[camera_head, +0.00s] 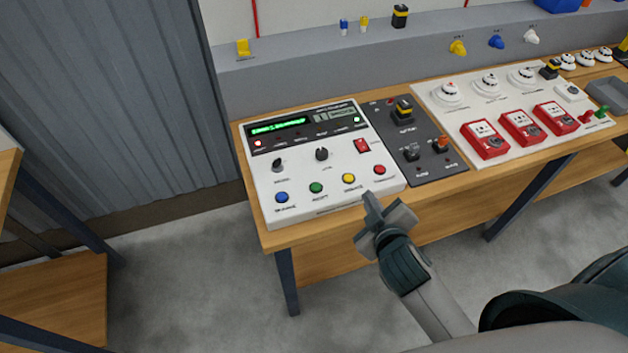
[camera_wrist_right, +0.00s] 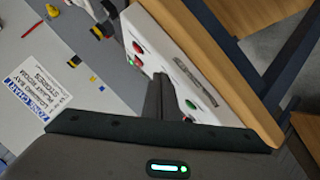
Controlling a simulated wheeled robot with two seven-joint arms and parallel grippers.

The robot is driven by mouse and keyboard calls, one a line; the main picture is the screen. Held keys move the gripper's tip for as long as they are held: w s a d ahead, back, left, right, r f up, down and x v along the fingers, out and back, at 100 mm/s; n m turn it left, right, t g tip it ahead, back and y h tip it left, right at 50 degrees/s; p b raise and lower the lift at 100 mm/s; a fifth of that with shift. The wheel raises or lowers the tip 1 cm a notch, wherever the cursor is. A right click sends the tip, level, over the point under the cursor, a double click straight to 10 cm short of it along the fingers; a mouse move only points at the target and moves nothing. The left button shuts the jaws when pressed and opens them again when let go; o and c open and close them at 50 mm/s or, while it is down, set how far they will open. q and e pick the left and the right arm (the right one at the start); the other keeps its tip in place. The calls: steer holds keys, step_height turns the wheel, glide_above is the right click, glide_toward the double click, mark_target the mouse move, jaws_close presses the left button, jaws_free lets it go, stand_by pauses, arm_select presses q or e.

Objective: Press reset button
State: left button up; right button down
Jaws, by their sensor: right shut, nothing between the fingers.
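A white control panel (camera_head: 266,180) with a lit green display stands on the wooden bench. Along its front edge sit a blue button (camera_head: 282,197), a green button (camera_head: 316,187), a yellow button (camera_head: 348,178) and a red button (camera_head: 379,170). The small label at the green button appears to read RESET. My right gripper (camera_head: 371,200) is shut and empty, near the panel's front right corner, nearest the red button. In the right wrist view its fingers (camera_wrist_right: 160,95) overlap the panel face, with a green button (camera_wrist_right: 190,104) beside them; contact cannot be told. My left gripper is out of view.
A dark switch module (camera_head: 423,162) adjoins the panel on the right. Beyond it, a white board (camera_head: 500,154) carries detectors and red call points. A grey ledge (camera_head: 300,66) runs behind the bench. Open floor (camera_head: 190,270) lies in front and to the left.

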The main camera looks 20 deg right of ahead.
steer(key=w+a+r+n+t+y, duration=0.1)
steer(key=w+a+r+n+t, duration=0.15)
steer(key=r, duration=0.35)
steer(key=w+a+r+n+t+y, duration=0.1)
steer(key=w+r+n+t+y, duration=0.1)
steer(key=w+r+n+t, duration=0.3)
steer(key=a+r+n+t+y, duration=0.1)
steer(key=a+r+n, duration=0.1)
steer(key=r, duration=0.5)
steer(key=a+r+n+y, duration=0.7)
steer(key=r+n+y, duration=0.1)
steer(key=n+y, duration=0.15)
steer(key=s+a+f+n+g+y, duration=0.1)
steer(key=s+a+n+g+y, duration=0.2)
steer(key=a+n+g, duration=0.5)
steer(key=s+a+f+n+g+y, duration=0.2)
steer(key=n+g+y, duration=0.2)
steer(key=n, duration=0.7)
steer(key=w+d+f+n+g+h, duration=0.2)
steer(key=d+f+n+g+h, duration=0.15)
steer(key=f+n+h, duration=0.5)
steer(key=w+d+f+h, duration=0.1)
steer(key=w+d+f, duration=0.1)
steer(key=d, duration=0.3)
steer(key=w+d+f+t+h, duration=0.1)
steer(key=w+d+f+h, duration=0.1)
steer(key=d, duration=0.3)
steer(key=shift+w+f+n+t, duration=0.3)
steer(key=shift+w+f+n, duration=0.1)
steer(key=shift+n, duration=0.05)
